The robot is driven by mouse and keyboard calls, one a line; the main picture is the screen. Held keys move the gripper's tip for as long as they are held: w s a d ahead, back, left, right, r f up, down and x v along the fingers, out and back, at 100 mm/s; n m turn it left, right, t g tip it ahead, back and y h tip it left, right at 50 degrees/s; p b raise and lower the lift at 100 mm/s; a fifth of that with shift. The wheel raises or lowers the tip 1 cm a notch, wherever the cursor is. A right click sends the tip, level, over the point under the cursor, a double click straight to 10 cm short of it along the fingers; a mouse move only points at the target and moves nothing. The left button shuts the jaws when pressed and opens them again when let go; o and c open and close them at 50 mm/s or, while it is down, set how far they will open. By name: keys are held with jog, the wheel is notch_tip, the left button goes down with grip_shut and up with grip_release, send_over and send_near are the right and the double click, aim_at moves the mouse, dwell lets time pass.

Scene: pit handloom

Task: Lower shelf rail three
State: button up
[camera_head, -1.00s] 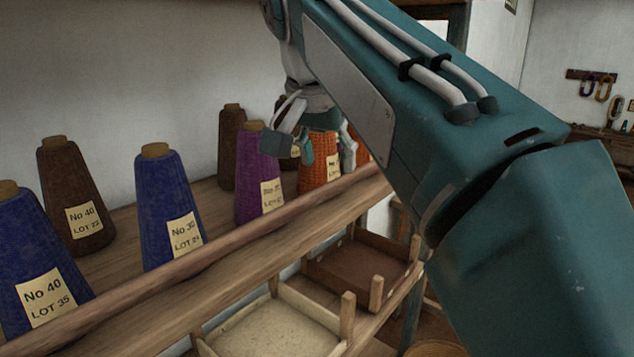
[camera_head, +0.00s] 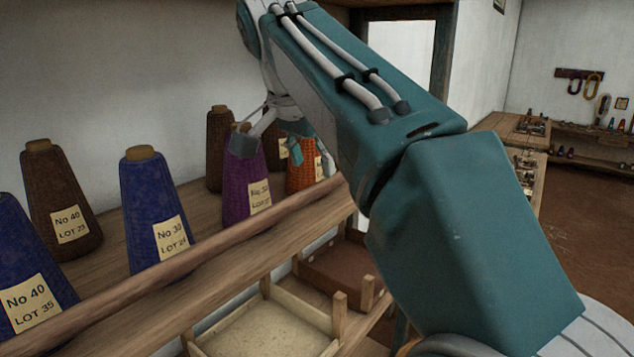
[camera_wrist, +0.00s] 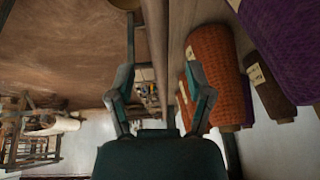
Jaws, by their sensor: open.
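The shelf rail (camera_head: 200,258) is a long round wooden bar along the front edge of the upper yarn shelf (camera_head: 215,205). In the wrist view the rail (camera_wrist: 155,40) runs up the picture between my two spread fingers. My gripper (camera_wrist: 160,70) is open and holds nothing. In the head view my gripper (camera_head: 287,148) is near the purple and orange cones, beyond the near stretch of rail. My arm hides the rail's far end. I cannot tell whether a finger touches the rail.
On the shelf stand blue cones (camera_head: 155,210), brown cones (camera_head: 60,200), a purple cone (camera_head: 243,185) and an orange cone (camera_head: 302,172). The orange cone (camera_wrist: 213,70) is close to my right finger in the wrist view. Wooden trays (camera_head: 265,335) sit below. Open floor (camera_head: 585,210) lies right.

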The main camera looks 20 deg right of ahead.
jog(key=shift+x, duration=2.35)
jog(key=shift+c, duration=0.4)
grip_shut()
